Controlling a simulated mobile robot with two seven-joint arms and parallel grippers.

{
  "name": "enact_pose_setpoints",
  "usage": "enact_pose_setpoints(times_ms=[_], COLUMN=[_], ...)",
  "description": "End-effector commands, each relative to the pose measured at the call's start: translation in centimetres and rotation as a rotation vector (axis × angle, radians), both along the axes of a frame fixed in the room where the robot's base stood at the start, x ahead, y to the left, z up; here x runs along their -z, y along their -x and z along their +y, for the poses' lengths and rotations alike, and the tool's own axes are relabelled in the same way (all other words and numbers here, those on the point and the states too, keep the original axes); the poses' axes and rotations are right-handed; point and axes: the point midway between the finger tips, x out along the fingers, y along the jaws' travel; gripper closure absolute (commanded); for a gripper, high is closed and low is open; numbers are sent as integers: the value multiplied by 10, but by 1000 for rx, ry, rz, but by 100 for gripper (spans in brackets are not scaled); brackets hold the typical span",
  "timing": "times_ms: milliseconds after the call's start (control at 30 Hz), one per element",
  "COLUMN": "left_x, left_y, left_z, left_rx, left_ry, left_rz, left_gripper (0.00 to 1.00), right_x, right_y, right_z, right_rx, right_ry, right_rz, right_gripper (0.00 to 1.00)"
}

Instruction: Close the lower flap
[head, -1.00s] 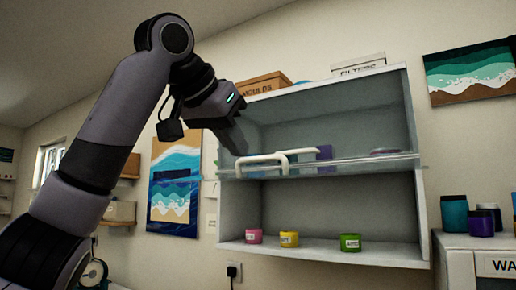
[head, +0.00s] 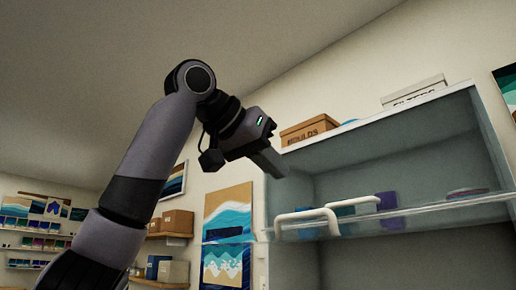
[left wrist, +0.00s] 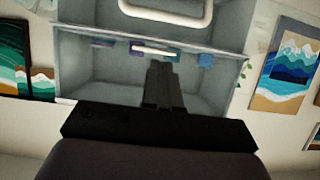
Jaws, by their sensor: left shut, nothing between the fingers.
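The wall cabinet (head: 293,188) shows at the right of the head view. A clear lower flap (head: 440,211) sticks out at the level between the two compartments, seen nearly edge-on, with a white bar handle (head: 307,223) on its front edge. A second white handle (head: 354,202) sits behind it, apparently on the upper flap. My left gripper (head: 273,163) is shut and empty, above and apart from the near handle, in front of the cabinet's upper left edge. In the left wrist view, the fingers (left wrist: 162,85) point at the cabinet, and the near handle (left wrist: 165,15) is at the top. My right gripper is out of view.
A moulds box (head: 310,130) and a filters box (head: 412,93) stand on top of the cabinet. A beach painting (head: 228,232) hangs left of it. Wall shelves with boxes (head: 177,221) are farther left. The air in front of the cabinet looks free.

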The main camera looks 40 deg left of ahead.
Motion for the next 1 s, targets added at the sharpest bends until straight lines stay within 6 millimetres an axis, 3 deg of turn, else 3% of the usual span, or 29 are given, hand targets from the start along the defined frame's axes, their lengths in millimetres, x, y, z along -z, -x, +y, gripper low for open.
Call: enact_pose_setpoints(times_ms=[133, 500, 1000], left_x=[14, 45, 49], left_y=[-29, -39, -40], left_z=[-1, -1, -2], left_rx=[-1, -1, 0], left_ry=[-1, 1, 1], left_rz=[2, 0, -1], left_gripper=[100, 100, 100], right_x=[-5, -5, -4], right_y=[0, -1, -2], right_z=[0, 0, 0], right_rx=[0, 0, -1], right_ry=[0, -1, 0], right_rz=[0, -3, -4], right_gripper=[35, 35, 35])
